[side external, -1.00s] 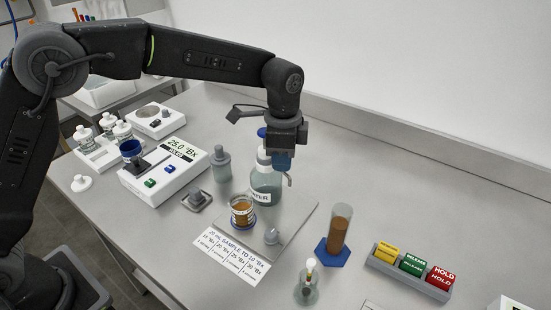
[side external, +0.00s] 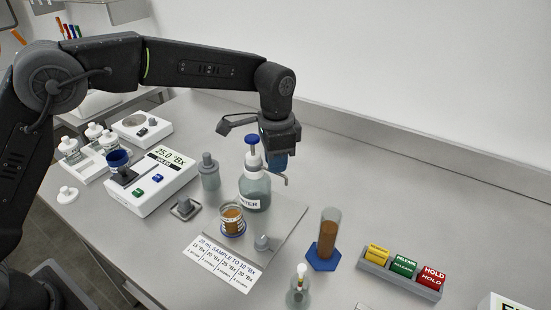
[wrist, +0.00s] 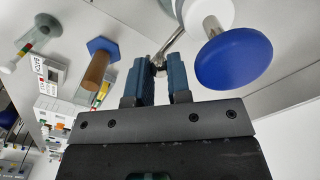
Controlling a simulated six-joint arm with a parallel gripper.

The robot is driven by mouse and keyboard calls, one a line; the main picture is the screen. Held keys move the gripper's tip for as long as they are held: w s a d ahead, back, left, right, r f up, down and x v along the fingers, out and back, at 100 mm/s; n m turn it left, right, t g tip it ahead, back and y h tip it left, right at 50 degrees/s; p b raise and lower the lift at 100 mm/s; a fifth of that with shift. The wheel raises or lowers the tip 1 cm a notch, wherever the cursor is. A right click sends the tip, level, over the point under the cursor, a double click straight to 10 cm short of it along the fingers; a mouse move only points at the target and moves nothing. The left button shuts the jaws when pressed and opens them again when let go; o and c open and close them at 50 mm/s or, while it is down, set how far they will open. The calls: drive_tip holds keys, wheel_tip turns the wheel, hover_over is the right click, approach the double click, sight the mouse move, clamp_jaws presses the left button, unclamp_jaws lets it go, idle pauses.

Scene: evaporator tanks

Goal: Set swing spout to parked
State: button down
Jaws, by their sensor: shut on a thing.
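The water bottle (side external: 255,190) is a clear squeeze-type vessel with a white collar and a blue pump top (side external: 251,140), standing upright on a grey plate. The blue top is large at upper right in the wrist view (wrist: 233,58). The thin metal swing spout (side external: 285,180) sticks out to the right of the bottle. In the wrist view the spout (wrist: 175,42) runs from the white collar down to between my fingertips. My gripper (wrist: 161,72) is shut on the spout with its blue fingers. My gripper in the side view (side external: 277,162) hides part of the spout.
A small jar of brown sample (side external: 232,220) and a grey knob (side external: 263,243) are in front of the bottle. A brown-filled cylinder (side external: 328,235) on a blue base stands to the right. A meter (side external: 150,182) stands left. The back right counter is clear.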

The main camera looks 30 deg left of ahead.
drive_tip(key=shift+w+r, duration=0.1)
drive_tip(key=c, duration=1.1)
unclamp_jaws()
drive_tip(key=shift+o, duration=0.2)
wheel_tip(320, 180, up, 14)
